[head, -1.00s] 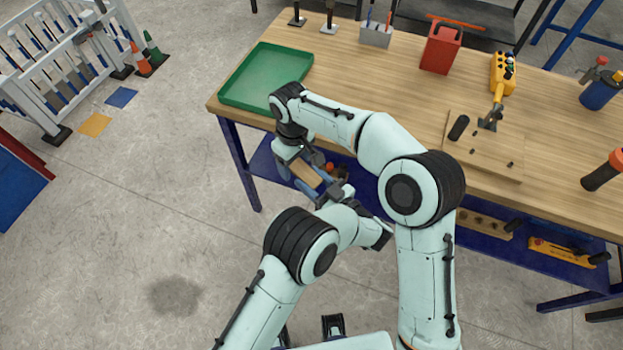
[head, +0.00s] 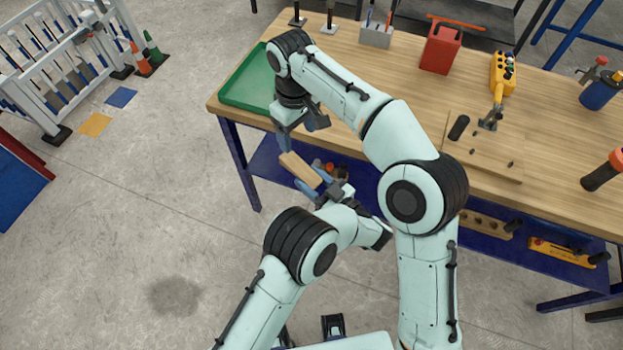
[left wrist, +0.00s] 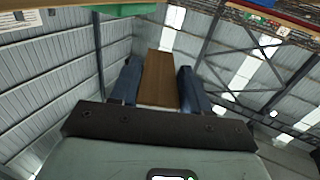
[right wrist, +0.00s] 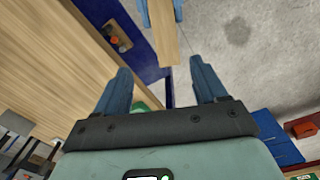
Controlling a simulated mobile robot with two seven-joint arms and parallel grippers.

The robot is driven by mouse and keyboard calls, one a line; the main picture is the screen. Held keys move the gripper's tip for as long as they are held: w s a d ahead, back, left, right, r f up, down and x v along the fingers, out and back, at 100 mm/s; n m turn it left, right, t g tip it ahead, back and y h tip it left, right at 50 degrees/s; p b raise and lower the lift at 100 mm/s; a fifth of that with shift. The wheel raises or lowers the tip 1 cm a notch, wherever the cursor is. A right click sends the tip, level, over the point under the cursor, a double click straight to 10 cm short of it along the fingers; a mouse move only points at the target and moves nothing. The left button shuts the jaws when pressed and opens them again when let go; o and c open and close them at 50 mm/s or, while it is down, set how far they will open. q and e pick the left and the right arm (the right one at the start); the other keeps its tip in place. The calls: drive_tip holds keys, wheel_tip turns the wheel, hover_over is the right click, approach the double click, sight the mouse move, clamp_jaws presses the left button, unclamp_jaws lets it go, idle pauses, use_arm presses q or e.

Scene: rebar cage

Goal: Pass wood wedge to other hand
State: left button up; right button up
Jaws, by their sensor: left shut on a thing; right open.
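The wood wedge (head: 300,170) is a light brown block held in front of the workbench's near left edge. My left gripper (head: 312,182) is shut on it, and in the left wrist view the wedge (left wrist: 158,80) lies between the two blue fingers (left wrist: 156,88). My right gripper (head: 299,128) is above and apart from the wedge, open and empty. In the right wrist view the wedge (right wrist: 164,38) shows beyond the open fingers (right wrist: 160,82), with the left gripper's fingertips around its far end.
A green tray (head: 236,100) lies on the workbench (head: 380,85) at its left end, close to my right gripper. A red can (head: 441,48), a yellow control box (head: 502,72) and a wooden board (head: 480,160) are farther right.

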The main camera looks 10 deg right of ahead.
drive_tip(key=s+d+f+n, duration=0.1)
drive_tip(key=s+d+f, duration=0.1)
drive_tip(key=d+f, duration=0.85)
drive_tip(key=s+d+f, duration=0.3)
drive_tip(key=d+f, duration=0.4)
drive_tip(key=f, duration=0.7)
drive_tip(key=s+d+f+n+g+y, duration=0.1)
drive_tip(key=s+f+n, duration=0.1)
drive_tip(key=s+f, duration=0.4)
drive_tip(key=s+d+f+n+y, duration=0.1)
drive_tip(key=s+f+n, duration=0.2)
drive_tip(key=s, duration=0.5)
drive_tip(key=s+a+f+m+y, duration=0.1)
drive_tip(key=s+a+f+m, duration=0.8)
drive_tip(key=m, duration=0.8)
drive_tip(key=s+a, duration=0.3)
drive_tip(key=s, duration=0.2)
drive_tip(key=shift+a+f+y, duration=0.3)
drive_tip(key=shift+a+y, duration=0.1)
